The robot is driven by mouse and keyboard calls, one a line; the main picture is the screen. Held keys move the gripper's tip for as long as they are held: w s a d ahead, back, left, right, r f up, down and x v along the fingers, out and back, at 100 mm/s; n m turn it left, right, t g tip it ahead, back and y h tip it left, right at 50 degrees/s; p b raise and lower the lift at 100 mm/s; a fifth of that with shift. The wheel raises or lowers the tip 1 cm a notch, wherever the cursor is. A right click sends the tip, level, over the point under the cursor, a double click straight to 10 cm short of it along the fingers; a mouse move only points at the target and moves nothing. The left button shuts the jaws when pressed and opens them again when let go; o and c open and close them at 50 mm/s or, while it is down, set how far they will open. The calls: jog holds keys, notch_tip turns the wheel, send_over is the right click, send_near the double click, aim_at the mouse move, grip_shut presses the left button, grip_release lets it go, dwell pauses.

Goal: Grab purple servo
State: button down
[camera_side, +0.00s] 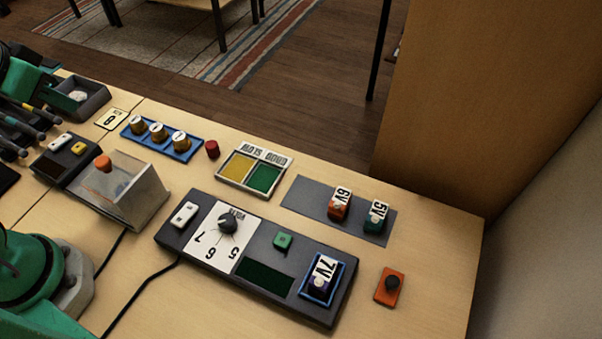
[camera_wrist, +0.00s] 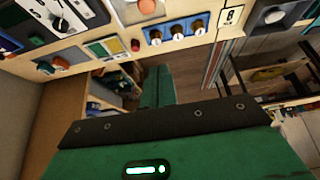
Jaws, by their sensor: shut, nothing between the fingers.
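The purple servo (camera_side: 322,277), with a white top marked 7V, sits in a blue-rimmed seat at the right end of the dark control panel in the side view. I cannot surely make it out in the wrist view. My gripper (camera_wrist: 157,72) shows in the wrist view as two green fingers pressed together with nothing between them, apart from the things on the table. The fingertips are not in the side view, where only green parts of my arm show at the left.
The panel (camera_side: 190,243) carries a dial. An orange 6V servo (camera_side: 338,205) and a teal 5V servo (camera_side: 376,216) stand on a grey mat (camera_side: 310,194). An orange block with a black knob (camera_side: 388,287) is right of the panel. A yellow-green tray (camera_side: 253,172) lies behind.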

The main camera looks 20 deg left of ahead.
jog(key=c, duration=2.1)
grip_release()
jog(key=o, duration=1.1)
